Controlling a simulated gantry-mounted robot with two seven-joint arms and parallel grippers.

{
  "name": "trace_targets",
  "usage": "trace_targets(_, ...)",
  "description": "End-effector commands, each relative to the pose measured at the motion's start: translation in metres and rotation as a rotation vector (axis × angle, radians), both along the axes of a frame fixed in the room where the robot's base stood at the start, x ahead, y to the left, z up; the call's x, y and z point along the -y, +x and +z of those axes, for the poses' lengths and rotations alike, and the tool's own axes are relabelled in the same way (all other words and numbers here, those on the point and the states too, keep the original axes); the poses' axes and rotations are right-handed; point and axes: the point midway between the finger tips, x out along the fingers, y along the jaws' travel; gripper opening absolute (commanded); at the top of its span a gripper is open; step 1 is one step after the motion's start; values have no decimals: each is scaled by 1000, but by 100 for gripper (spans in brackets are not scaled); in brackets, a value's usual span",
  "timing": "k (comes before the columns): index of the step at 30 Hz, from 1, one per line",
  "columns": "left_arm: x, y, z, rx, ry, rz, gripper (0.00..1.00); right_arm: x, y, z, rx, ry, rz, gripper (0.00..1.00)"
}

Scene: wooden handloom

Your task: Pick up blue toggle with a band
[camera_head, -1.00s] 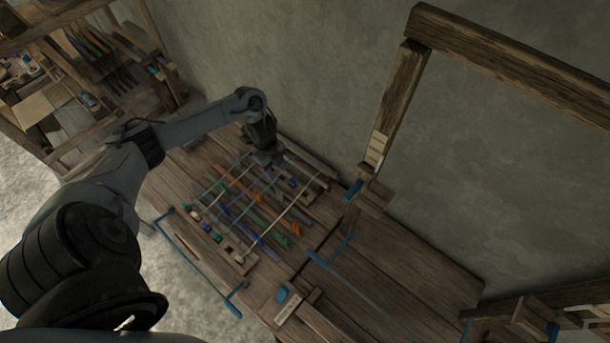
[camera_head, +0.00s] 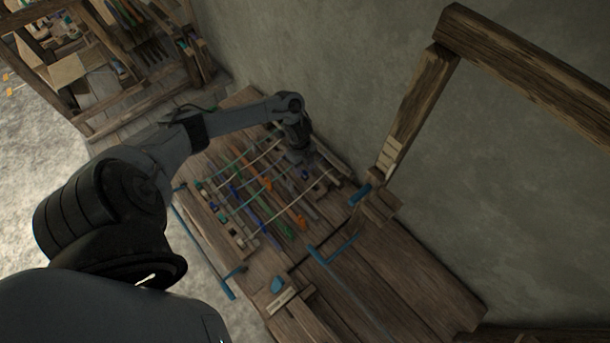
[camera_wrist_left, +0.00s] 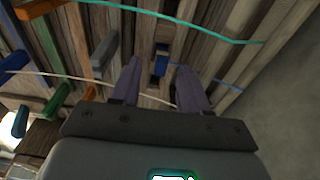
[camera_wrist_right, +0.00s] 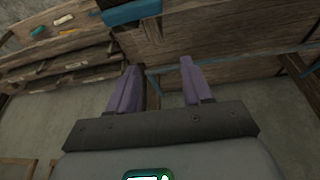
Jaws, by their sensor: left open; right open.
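A small blue toggle (camera_wrist_left: 161,62) with a paler band near its far end shows in the left wrist view, on the wooden boards just beyond my open left fingertips (camera_wrist_left: 157,78) and between their lines. Nothing is between the fingers. In the head view my left gripper (camera_head: 299,155) hangs over the back of the loom bed, pointing down, with a small blue piece (camera_head: 306,174) beside it. My right gripper (camera_wrist_right: 158,80) is open and empty in the right wrist view, facing wooden beams; it does not show in the head view.
Coloured sticks and several strings, such as a teal cord (camera_wrist_left: 170,17), cross the bed around the left gripper. A grey peg (camera_wrist_left: 103,55) stands left of the fingers. An upright wooden post (camera_head: 415,110) and the wall stand to the right. Shelves (camera_head: 110,70) are at upper left.

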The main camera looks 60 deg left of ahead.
Motion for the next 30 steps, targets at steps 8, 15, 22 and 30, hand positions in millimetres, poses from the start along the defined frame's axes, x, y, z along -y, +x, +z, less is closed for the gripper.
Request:
trace_targets(8, 5, 2, -31, -1, 0, 0, 45, -1, 1, -2, 3, 3, -2, 50)
trace_targets(15, 6, 2, -33, 0, 1, -1, 45, -1, 1, -2, 3, 2, -2, 50)
trace_targets(22, 6, 2, -33, 0, 1, -1, 19, 1, 1, -3, 3, -5, 3, 50)
trace_targets(30, 6, 2, -33, 0, 1, -1, 0, 2, 1, -3, 3, -7, 5, 50)
